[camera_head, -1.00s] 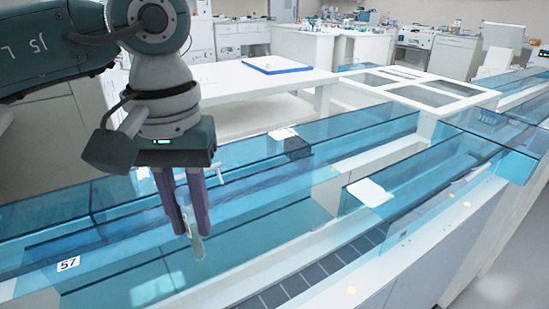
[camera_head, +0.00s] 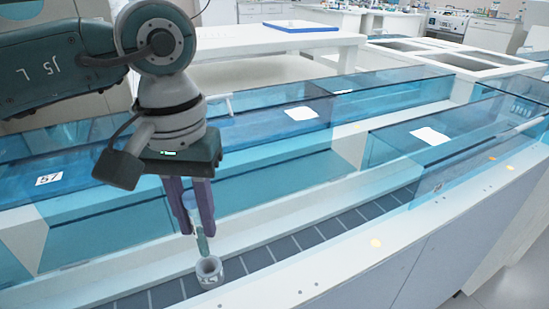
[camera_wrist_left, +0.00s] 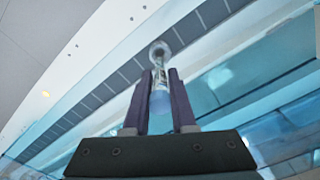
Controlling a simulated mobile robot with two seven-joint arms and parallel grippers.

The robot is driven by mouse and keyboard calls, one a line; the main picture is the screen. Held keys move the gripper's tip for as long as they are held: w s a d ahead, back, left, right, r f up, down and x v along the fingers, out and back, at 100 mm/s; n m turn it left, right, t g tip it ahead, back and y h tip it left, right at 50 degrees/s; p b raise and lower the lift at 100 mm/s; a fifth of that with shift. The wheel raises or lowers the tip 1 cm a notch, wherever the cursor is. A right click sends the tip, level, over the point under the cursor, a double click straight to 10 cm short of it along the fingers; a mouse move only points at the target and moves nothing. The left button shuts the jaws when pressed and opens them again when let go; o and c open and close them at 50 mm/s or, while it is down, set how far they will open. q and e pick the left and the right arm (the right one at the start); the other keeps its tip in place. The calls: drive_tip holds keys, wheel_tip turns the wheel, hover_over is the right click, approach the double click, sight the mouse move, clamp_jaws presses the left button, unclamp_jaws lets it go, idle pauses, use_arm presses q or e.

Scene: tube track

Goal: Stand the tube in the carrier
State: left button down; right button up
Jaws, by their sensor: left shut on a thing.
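My left gripper (camera_head: 197,228) is shut on a slim, clear-greenish tube (camera_head: 203,243), which hangs below the purple fingers, close to upright. The carrier (camera_head: 209,271) is a small pale round holder with an open top, standing on the dark segmented track. The tube's lower end is just above or at the carrier's mouth; I cannot tell whether it is inside. In the left wrist view the tube (camera_wrist_left: 160,77) lies between the fingers, its bluish upper part nearest the camera, and the carrier (camera_wrist_left: 159,48) shows as a ring past its far end. My right gripper is out of view.
The dark track (camera_head: 290,248) runs diagonally between white rails. Blue transparent panels (camera_head: 290,185) stand behind it, one with a "57" label (camera_head: 49,179). A white table with a blue-edged board (camera_head: 300,27) is farther back. The track right of the carrier is clear.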

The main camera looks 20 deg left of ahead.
sight(206, 254)
use_arm(q)
drive_tip(key=shift+f+b, duration=0.3)
drive_tip(key=shift+f, duration=0.45)
drive_tip(key=shift+f+b, duration=0.15)
drive_tip(key=shift+b, duration=0.25)
drive_tip(key=shift+f, duration=0.1)
idle(0.4)
drive_tip(key=shift+f+b, duration=0.15)
drive_tip(key=shift+b, duration=0.4)
drive_tip(key=shift+f, duration=0.1)
drive_tip(key=shift+f+b, duration=0.45)
drive_tip(key=shift+b, duration=0.15)
drive_tip(key=shift+f, duration=0.15)
